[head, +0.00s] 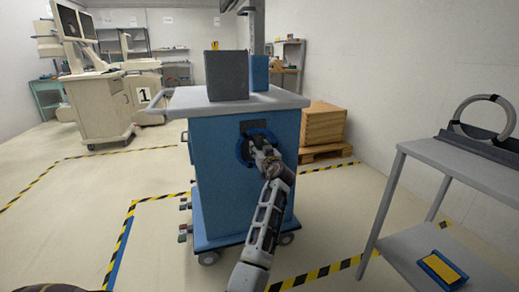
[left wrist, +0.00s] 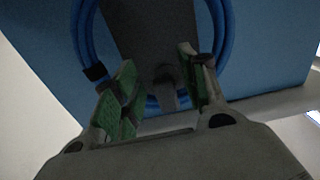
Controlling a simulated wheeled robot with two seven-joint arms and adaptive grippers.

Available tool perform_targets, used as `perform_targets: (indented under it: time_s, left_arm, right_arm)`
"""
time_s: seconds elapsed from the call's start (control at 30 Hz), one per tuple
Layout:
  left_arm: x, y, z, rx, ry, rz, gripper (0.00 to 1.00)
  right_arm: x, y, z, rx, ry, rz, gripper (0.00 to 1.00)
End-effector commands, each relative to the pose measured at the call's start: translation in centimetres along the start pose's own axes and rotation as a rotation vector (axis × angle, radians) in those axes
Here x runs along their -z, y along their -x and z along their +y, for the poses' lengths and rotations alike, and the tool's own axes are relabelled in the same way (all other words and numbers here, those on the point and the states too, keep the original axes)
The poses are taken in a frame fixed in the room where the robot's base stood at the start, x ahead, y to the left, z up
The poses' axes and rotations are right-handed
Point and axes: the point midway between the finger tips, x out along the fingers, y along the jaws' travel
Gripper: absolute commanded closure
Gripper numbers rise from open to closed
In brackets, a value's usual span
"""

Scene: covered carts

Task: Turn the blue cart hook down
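The blue cart (head: 215,185) stands in the middle of the head view with a grey top. On its facing side hangs a blue coiled hose (head: 243,150) around a dark plate. The hose and the plate (left wrist: 150,30) fill the upper middle of the left wrist view. A grey hook-like piece (left wrist: 167,88) sticks out from the plate there. My left gripper (head: 259,147) is at the coil and hides most of the hook in the head view. Its green-padded fingers (left wrist: 158,80) are apart, one on each side of the hook. Contact cannot be told. My right gripper is out of view.
Two boxes, grey (head: 227,75) and blue (head: 259,71), stand on the cart top. A grey shelf cart (head: 470,167) stands close at the right. Wooden crates (head: 322,125) are behind. Striped floor tape (head: 170,197) surrounds the cart; the floor at left is clear.

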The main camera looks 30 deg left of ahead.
Motion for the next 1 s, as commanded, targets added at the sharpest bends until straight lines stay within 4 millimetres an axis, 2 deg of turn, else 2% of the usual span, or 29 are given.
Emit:
perform_targets:
  time_s: [0.27,0.47,0.67,1.0]
  left_arm:
    - [0.3,0.0,0.0,0.000,0.000,0.003,0.57]
    - [1.3,0.0,0.0,0.001,0.002,0.005,0.57]
    - [3.5,0.0,0.0,0.000,0.004,0.004,0.57]
    - [8.2,0.0,0.1,0.000,0.003,0.003,0.57]
  right_arm:
    - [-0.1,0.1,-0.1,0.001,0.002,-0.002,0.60]
    - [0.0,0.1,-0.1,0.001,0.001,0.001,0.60]
    - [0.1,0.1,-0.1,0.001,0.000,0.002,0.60]
    - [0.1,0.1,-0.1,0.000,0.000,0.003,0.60]
